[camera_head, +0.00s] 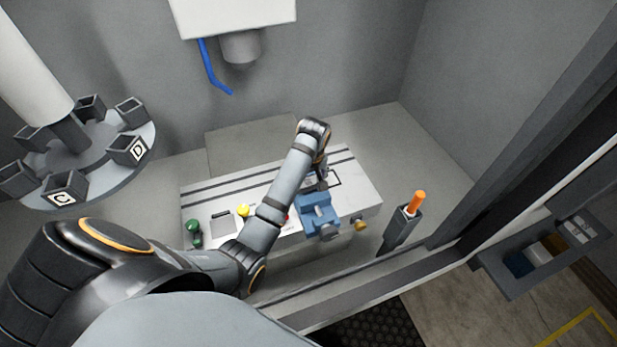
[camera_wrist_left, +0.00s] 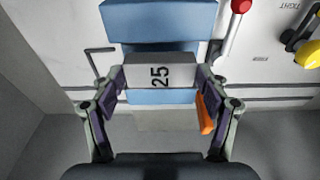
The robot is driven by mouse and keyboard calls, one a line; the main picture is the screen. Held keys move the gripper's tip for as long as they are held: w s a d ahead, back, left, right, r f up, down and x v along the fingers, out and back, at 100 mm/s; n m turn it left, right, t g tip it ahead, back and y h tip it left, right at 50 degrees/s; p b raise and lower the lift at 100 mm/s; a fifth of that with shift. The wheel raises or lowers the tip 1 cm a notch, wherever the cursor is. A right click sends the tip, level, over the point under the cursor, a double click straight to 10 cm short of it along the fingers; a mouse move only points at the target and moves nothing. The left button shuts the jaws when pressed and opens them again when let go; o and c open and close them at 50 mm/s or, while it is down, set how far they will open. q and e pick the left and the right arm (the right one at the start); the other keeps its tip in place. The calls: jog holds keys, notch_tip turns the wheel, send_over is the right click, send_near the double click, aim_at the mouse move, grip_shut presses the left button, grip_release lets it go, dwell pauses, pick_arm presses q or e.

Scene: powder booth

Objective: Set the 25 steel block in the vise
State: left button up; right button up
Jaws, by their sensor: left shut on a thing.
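The 25 steel block (camera_wrist_left: 160,72) is a grey block with a black "25" on its face. In the left wrist view, my left gripper (camera_wrist_left: 159,88) is shut on it, with one finger at each side. The blue vise (camera_head: 316,212) stands on the white bench; its blue parts (camera_wrist_left: 150,24) show behind and below the block in the left wrist view. I cannot tell whether the block touches the vise or is above it. In the head view my left gripper (camera_head: 321,183) is right at the vise's far side, and the block is not clear there. My right gripper is not in view.
The bench (camera_head: 365,190) also carries a yellow knob (camera_head: 243,210) and a green knob (camera_head: 193,227). A red-knobbed lever (camera_wrist_left: 236,12) is near the vise. A dark holder (camera_head: 400,228) with an orange handle (camera_head: 416,202) stands right of the bench. A carousel (camera_head: 140,160) with boxes is left.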

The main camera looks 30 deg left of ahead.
pick_arm(q)
jog(key=shift+d+f, duration=0.1)
jog(key=shift+f, duration=0.2)
jog(key=shift+f, duration=0.15)
jog(key=shift+f, duration=0.65)
jog(key=o, duration=1.5)
jog(key=shift+c, duration=0.2)
jog(key=shift+r, duration=0.1)
